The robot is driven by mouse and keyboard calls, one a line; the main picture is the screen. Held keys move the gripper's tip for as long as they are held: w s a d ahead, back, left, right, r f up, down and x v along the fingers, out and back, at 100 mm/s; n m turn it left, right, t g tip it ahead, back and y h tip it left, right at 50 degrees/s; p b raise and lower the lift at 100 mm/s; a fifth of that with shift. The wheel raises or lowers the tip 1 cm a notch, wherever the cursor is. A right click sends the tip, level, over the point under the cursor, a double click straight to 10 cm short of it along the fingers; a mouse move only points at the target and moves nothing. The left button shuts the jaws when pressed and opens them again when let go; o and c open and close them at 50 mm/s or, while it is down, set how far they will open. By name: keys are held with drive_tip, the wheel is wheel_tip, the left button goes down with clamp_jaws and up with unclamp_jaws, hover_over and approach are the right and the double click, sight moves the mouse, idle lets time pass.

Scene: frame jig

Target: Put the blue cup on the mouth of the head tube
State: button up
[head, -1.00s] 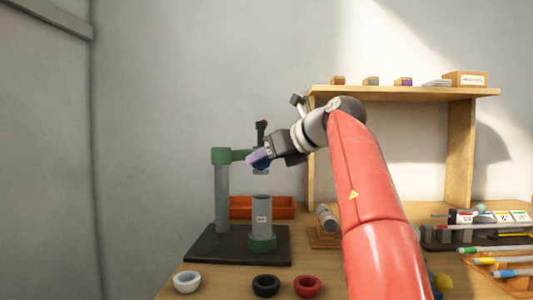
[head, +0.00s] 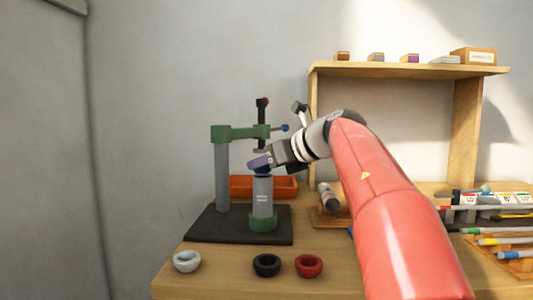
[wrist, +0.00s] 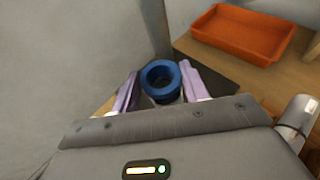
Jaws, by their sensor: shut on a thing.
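The blue cup (wrist: 151,69) is a ring-shaped piece between the lavender fingers of my gripper (wrist: 160,90) in the wrist view. My gripper (head: 259,164) is shut on it. In the head view the fingers hide most of the cup, and a dark blue strip of it shows just below them. The head tube (head: 263,197) is a grey upright cylinder with a green collar at its foot. The cup is right at the tube's mouth, in line with it as seen from the head. I cannot tell whether it is seated or only just above.
A green press arm (head: 238,132) on a grey post reaches over the tube, with its spindle close above my gripper. A white cup (head: 187,261), a black cup (head: 266,265) and a red cup (head: 309,266) lie in front. An orange tray (head: 285,187) is behind.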

drive_tip(key=shift+f+b, duration=0.35)
drive_tip(key=shift+f, duration=0.2)
idle(0.4)
drive_tip(key=o, duration=1.1)
